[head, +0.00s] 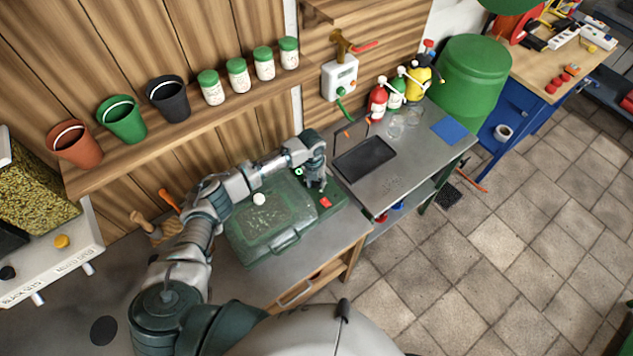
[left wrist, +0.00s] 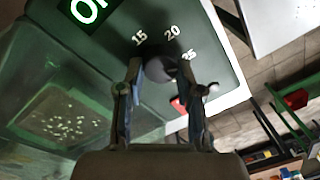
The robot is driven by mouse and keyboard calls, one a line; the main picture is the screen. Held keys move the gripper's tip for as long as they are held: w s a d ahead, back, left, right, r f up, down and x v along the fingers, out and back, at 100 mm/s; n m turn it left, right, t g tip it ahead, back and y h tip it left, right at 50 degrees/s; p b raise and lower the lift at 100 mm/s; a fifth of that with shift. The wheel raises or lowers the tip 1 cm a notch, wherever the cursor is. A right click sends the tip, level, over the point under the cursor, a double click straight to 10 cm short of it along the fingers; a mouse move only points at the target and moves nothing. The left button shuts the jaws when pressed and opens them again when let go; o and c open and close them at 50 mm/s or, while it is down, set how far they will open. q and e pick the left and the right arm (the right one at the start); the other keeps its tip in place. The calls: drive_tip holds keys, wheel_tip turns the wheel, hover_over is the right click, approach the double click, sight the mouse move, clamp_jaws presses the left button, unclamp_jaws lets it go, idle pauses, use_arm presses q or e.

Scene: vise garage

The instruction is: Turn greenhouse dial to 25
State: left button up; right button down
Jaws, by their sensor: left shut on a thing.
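The greenhouse (head: 262,222) is a green box with a clear lid, standing on the workbench. Its dark round dial (left wrist: 162,68) shows in the left wrist view, on a green panel with the printed marks 15, 20 and a partly covered one that looks like 25. A lit green sign (left wrist: 88,10), cut by the frame edge, is on the same panel. My left gripper (head: 318,187) is over the right end of the greenhouse, its fingers (left wrist: 160,72) on either side of the dial and shut on it. The dial's pointer is hidden, so its setting cannot be read. My right gripper is not in view.
A red switch (left wrist: 178,105) is close beside the dial. A shelf (head: 190,130) with pots and green-lidded jars runs behind. A metal table (head: 400,175) with a dark tray, bottles and glasses stands at right. The tiled floor at lower right is clear.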

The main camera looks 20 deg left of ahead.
use_arm(q)
drive_tip(key=shift+w+a+r, duration=0.1)
drive_tip(key=shift+w+a, duration=0.05)
drive_tip(key=shift+w, duration=0.1)
drive_tip(key=o, duration=1.1)
drive_tip(key=shift+o, duration=0.3)
drive_tip(key=shift+w+f, duration=0.2)
drive_tip(key=shift+s+r, duration=0.1)
drive_tip(key=shift+r, duration=0.35)
wheel_tip(320, 180, up, 11)
drive_tip(key=shift+a, duration=0.4)
